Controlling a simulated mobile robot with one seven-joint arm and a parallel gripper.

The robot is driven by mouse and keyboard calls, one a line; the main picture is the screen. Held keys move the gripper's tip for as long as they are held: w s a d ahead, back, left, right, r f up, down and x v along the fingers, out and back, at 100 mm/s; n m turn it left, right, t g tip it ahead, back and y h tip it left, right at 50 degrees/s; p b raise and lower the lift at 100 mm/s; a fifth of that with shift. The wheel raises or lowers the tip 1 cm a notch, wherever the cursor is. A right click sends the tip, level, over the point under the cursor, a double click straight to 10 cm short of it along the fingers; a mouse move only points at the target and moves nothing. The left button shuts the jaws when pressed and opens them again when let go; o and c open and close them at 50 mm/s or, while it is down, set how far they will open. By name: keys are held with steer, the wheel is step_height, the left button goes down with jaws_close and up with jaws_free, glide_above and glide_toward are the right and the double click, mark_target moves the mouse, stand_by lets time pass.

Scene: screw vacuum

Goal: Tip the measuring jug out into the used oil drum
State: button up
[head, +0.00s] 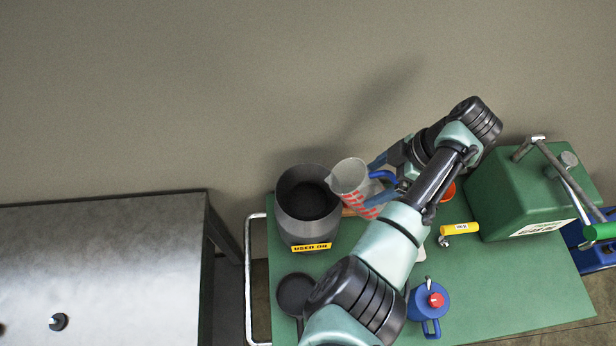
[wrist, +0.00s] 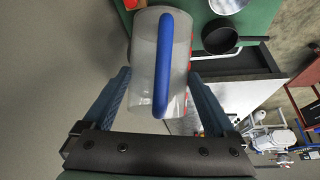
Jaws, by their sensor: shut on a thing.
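The clear measuring jug (head: 343,180) with red markings and a blue handle is held up at the right of the used oil drum's rim. Its mouth leans a little left, toward the drum. My gripper (head: 383,181) is shut on the jug; in the wrist view the jug (wrist: 143,62) lies between my gripper's fingers (wrist: 160,95), handle facing the camera. The grey used oil drum (head: 307,232), with a yellow label, stands upright and open on the green-topped cart. I cannot tell what is inside the jug. No stream shows.
The green cart top (head: 500,290) also carries a dark pan (head: 295,293), a blue can with a red cap (head: 430,298), a yellow-handled valve (head: 459,229) and a green machine (head: 515,200). A metal table (head: 100,270) stands left across a gap.

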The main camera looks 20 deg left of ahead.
steer(key=shift+a+r+h+p, duration=0.8)
steer(key=shift+r+h+p, duration=0.25)
steer(key=shift+h+p, duration=0.3)
steer(key=shift+s+a+f, duration=0.1)
steer(key=shift+a+f, duration=0.05)
steer(key=shift+a+f+h+b, duration=0.1)
steer(key=shift+a+h+b, duration=0.2)
steer(key=shift+h, duration=0.55)
steer(key=shift+a+f+t+h+b, duration=0.1)
steer(key=shift+a+t+h+b, duration=0.2)
steer(key=shift+h+b, duration=0.3)
steer(key=shift+r+h, duration=0.2)
steer(key=shift+h, duration=0.1)
steer(key=shift+c, duration=1)
steer(key=shift+a+r+h+b, duration=0.3)
steer(key=shift+a+h+b, duration=0.1)
steer(key=shift+h, duration=0.1)
